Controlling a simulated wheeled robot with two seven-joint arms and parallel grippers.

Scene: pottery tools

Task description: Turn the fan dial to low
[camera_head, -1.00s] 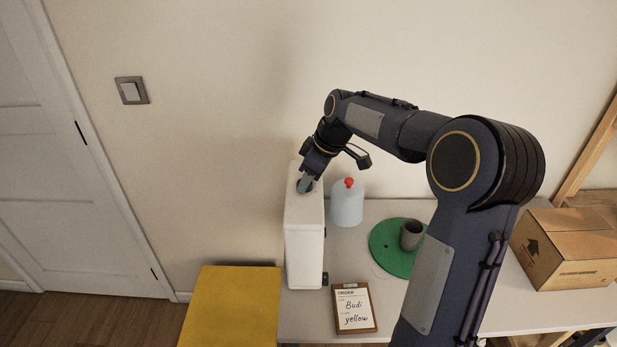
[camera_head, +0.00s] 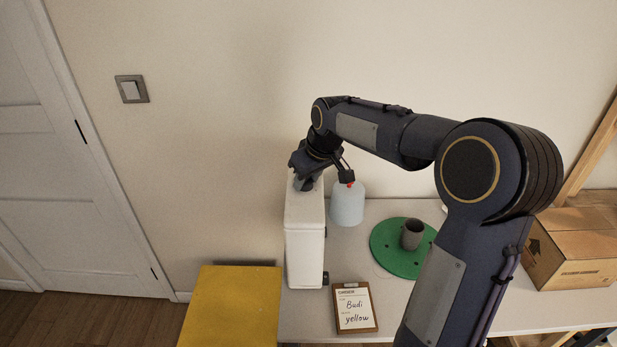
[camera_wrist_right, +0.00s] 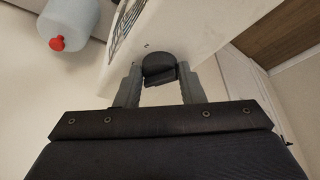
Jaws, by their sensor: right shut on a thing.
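The fan is the tall white box (camera_head: 305,245) on the left end of the table; it also shows in the right wrist view (camera_wrist_right: 205,30). Its black dial (camera_wrist_right: 158,66) sits on the top face, with its far side partly covered by my fingers. My right gripper (camera_wrist_right: 160,85) is shut on the dial, one finger on each side of it. In the head view my right gripper (camera_head: 305,183) is at the top of the fan and hides the dial. The dial's setting marks cannot be read. My left gripper is not in view.
A pale blue bottle with a red cap (camera_head: 346,204) stands close to the right of the fan. A green disc (camera_head: 395,262) bears a grey cup (camera_head: 412,234). An order clipboard (camera_head: 354,308) lies in front. A cardboard box (camera_head: 570,262) is at the right, a yellow block (camera_head: 232,305) at the left.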

